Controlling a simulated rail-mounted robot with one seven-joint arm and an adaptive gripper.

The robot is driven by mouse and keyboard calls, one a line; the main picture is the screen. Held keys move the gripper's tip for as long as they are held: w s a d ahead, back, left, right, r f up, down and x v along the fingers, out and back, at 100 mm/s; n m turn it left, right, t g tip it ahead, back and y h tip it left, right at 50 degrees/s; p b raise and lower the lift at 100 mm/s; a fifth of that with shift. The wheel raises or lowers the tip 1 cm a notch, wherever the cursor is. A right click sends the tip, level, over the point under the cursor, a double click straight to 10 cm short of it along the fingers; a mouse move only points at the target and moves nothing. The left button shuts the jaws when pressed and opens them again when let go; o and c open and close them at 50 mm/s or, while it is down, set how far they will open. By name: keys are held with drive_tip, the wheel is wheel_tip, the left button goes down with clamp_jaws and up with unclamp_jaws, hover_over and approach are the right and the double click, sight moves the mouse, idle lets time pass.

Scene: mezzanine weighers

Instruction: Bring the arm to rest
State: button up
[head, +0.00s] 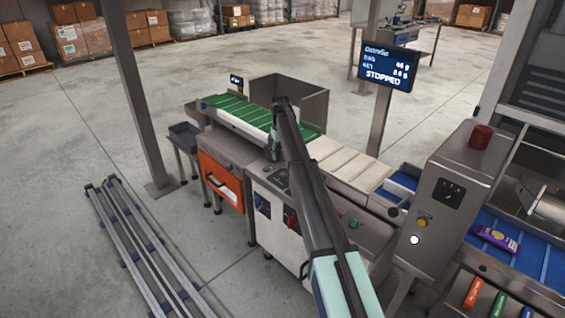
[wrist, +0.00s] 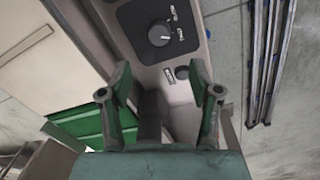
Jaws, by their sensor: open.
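My arm reaches out over the weighing line in the head view, with my gripper (head: 275,150) hanging down near the control panel beside the green belt (head: 240,108). In the wrist view my gripper (wrist: 160,82) is open, with nothing seen between its fingers. A black rotary knob (wrist: 160,36) on a dark plate lies beyond the fingertips, with a small dark round button (wrist: 182,73) and a label below it. My arm hides part of the machine in the head view.
A screen (head: 388,68) on a post reads STOPPED. A metal guard (head: 300,95) stands behind the green belt. A steel cabinet (head: 450,200) with a red beacon and a blue belt (head: 540,255) are at right. Rails (head: 140,245) lie at left; open floor surrounds them.

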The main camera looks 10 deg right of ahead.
drive_tip(key=shift+r, duration=0.65)
